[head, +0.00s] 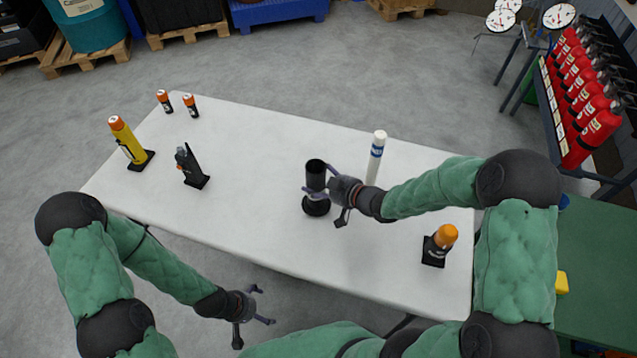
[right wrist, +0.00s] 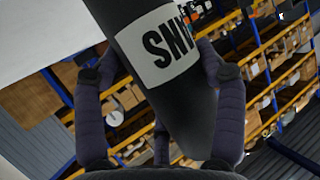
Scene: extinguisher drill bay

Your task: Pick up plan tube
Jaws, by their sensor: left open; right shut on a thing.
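The plan tube (head: 316,172) is a black cylinder near the middle of the white table, upright above a round black base (head: 316,207). I cannot tell whether it still touches that base. My right gripper (head: 320,182) is shut on it from the right, around its middle. My left gripper (head: 256,308) is open and empty, off the table's near edge.
A white tube with a blue band (head: 376,152) stands just behind my right gripper. An orange-topped item (head: 440,245) is at the near right. A yellow cylinder (head: 128,140), a black radio-like item (head: 190,168) and two small orange-topped cylinders (head: 190,106) stand at left.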

